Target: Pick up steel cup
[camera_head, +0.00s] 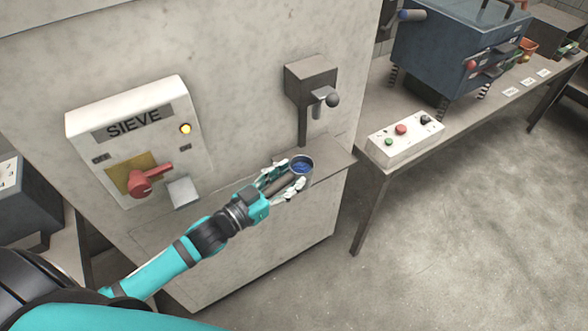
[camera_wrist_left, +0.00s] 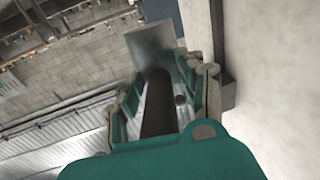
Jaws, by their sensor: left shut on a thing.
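The steel cup (camera_head: 302,166) is at the ledge of the sieve machine, below the spout, and has something blue inside. In the left wrist view the cup (camera_wrist_left: 152,48) shows as a grey metal wall just beyond the fingers. The cup's lower part is hidden by the fingers. I cannot tell whether the cup rests on the ledge. My right gripper is not in view.
The sieve machine's wall carries a panel with a red lever (camera_head: 148,180) and a spout with a knob (camera_head: 325,99) above the cup. The ledge (camera_head: 335,160) runs right of the cup. A white button box (camera_head: 403,138) and blue machine stand on the right table.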

